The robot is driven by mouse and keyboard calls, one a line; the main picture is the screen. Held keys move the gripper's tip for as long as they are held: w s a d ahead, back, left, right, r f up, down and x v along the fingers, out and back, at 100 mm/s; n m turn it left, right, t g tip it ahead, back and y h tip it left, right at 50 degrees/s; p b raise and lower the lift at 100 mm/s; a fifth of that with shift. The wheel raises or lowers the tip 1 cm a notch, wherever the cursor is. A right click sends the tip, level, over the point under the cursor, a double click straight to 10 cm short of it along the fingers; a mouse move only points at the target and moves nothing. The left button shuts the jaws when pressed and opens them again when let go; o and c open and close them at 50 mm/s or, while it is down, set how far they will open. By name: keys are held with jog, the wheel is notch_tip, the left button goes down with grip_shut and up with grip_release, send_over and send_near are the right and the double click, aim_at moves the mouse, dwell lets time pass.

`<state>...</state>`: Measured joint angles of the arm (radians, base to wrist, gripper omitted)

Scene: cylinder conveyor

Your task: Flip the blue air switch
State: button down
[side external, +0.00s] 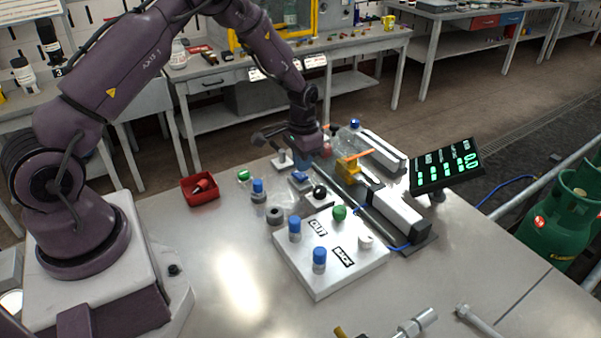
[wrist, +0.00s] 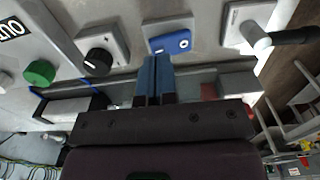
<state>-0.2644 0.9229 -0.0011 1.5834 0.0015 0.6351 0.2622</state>
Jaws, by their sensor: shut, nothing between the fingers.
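The blue air switch (wrist: 170,43) is a blue rocker with a small white mark, on a light square base. In the side external view the blue switch (side external: 300,176) sits on a small plate just below my gripper (side external: 304,157). In the wrist view my gripper (wrist: 156,60) has its two blue fingers together, with nothing between them. The fingertips appear close to the near edge of the switch. I cannot tell whether they touch it. The fingers hide a little of the base.
A black knob (wrist: 98,62) and a green button (wrist: 40,73) are left of the switch; a grey lever (wrist: 256,38) is right. A white panel (side external: 330,262) carries blue-topped cylinders. A red tray (side external: 187,193) stands left, a display (side external: 446,166) right. The table's front left is clear.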

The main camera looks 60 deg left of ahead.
aim_at(302, 176)
jog(key=shift+f, duration=1.2)
dwell(0.4)
jog(key=shift+r, duration=3.5)
jog(key=s+d+r+t, duration=0.2)
jog(key=s+d+r, duration=0.4)
jog(key=s+r, duration=0.6)
jog(key=s+d+r+t, duration=0.3)
jog(key=s+d+r, duration=0.3)
jog(key=s+r, duration=0.6)
jog(key=shift+s+r+t, duration=0.2)
jog(key=shift+r+t, duration=0.1)
jog(key=shift+r, duration=0.3)
jog(key=shift+a, duration=0.1)
